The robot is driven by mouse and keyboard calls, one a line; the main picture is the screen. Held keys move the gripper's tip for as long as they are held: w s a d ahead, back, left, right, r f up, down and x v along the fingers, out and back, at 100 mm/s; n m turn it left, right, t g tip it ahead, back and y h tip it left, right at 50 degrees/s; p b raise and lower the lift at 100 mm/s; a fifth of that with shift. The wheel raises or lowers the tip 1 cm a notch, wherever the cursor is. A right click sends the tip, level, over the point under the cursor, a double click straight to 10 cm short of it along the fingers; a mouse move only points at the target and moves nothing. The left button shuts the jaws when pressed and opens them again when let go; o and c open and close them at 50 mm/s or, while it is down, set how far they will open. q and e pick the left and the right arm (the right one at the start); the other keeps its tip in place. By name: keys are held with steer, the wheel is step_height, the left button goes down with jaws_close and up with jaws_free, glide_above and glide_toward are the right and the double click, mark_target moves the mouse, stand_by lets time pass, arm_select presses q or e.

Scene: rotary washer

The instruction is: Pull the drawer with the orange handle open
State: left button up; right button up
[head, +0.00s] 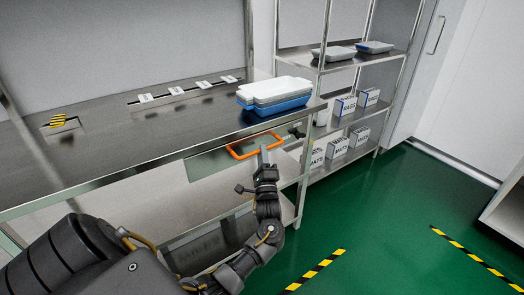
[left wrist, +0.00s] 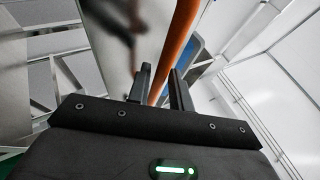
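The orange handle (head: 255,145) is a U-shaped bar at the front edge of the steel bench, on a drawer front (head: 212,162) below the worktop. The drawer looks closed, though its edges are hard to make out. My left gripper (head: 265,156) is at the handle's front bar. In the left wrist view, the orange handle (left wrist: 178,40) runs between the two fingers of my left gripper (left wrist: 160,85). The fingers stand close together, one on each side of the bar, and look shut on it. My right gripper is not in view.
Stacked white and blue trays (head: 275,93) stand on the worktop (head: 150,130) above the handle. A steel rack (head: 350,62) with trays and boxes stands behind, to the right. Green floor (head: 390,235) with yellow-black tape is open in front and to the right.

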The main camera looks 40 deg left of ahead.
arm_select(q)
steer(key=shift+w+a+r, duration=0.35)
steer(key=shift+w+a, duration=0.05)
steer(key=shift+a, duration=0.05)
jaws_close()
steer(key=shift+d, duration=0.15)
